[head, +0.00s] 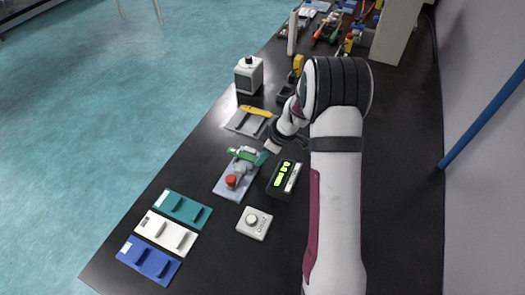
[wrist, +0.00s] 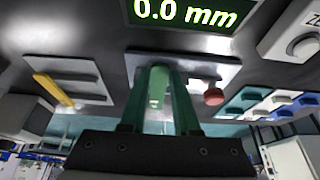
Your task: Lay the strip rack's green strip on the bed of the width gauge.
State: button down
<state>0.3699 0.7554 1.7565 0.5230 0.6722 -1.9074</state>
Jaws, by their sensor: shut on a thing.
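My gripper (head: 262,155) is over the width gauge, its fingers (wrist: 157,100) shut on the green strip (wrist: 157,84). The strip is mostly hidden between the green fingers in the wrist view; in the head view I cannot clearly separate strip from fingers. The gauge has a pale blue-grey base (head: 224,188) and a red knob (head: 232,181); the knob also shows in the wrist view (wrist: 214,96). I cannot tell whether the strip touches the bed. The display (wrist: 185,12) reads 0.0 mm. A grey plate with a yellow strip (head: 256,111), seemingly the strip rack, lies beyond the gauge.
A white box with a round knob (head: 254,222) stands in front of the gauge. Teal (head: 183,208), white (head: 166,233) and blue (head: 147,260) trays lie at the front left. A white device (head: 249,75) stands behind the rack. The black bench is bare between them.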

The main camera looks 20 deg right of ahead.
jog(key=shift+f, duration=0.55)
dwell(0.4)
jog(key=c, duration=0.6)
grip_release()
jog(key=shift+o, duration=0.2)
jog(key=v, duration=1.5)
jog(key=shift+d+r, duration=0.15)
jog(key=shift+r, duration=0.2)
